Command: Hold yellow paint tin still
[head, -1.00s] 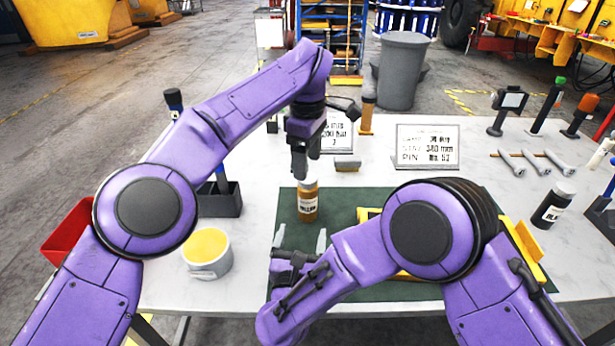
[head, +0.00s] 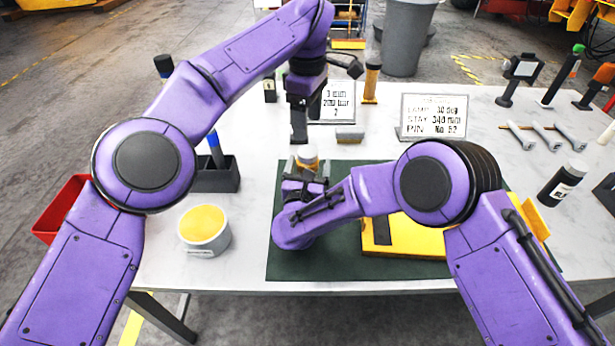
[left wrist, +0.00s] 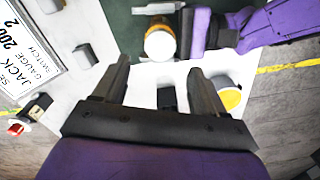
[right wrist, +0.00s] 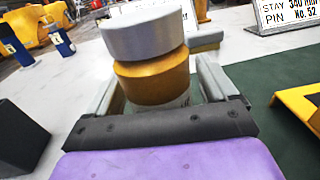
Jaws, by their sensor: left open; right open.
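The yellow paint tin (head: 308,157), a small ochre cylinder with a grey-white lid, stands upright on the dark green mat. My right gripper (head: 305,178) is open with its fingers on either side of the tin; in the right wrist view the tin (right wrist: 152,80) stands between them, its lower part hidden by the gripper. I cannot tell if the fingers touch it. My left gripper (head: 299,132) points down just behind the tin, open and empty. In the left wrist view the tin (left wrist: 160,42) is beyond the left fingers, apart from them.
A white tub with a yellow top (head: 204,229) stands left of the mat (head: 330,265). A yellow frame (head: 410,240) lies on the mat. Signs (head: 433,117) stand behind; a dark bottle (head: 562,183) stands right.

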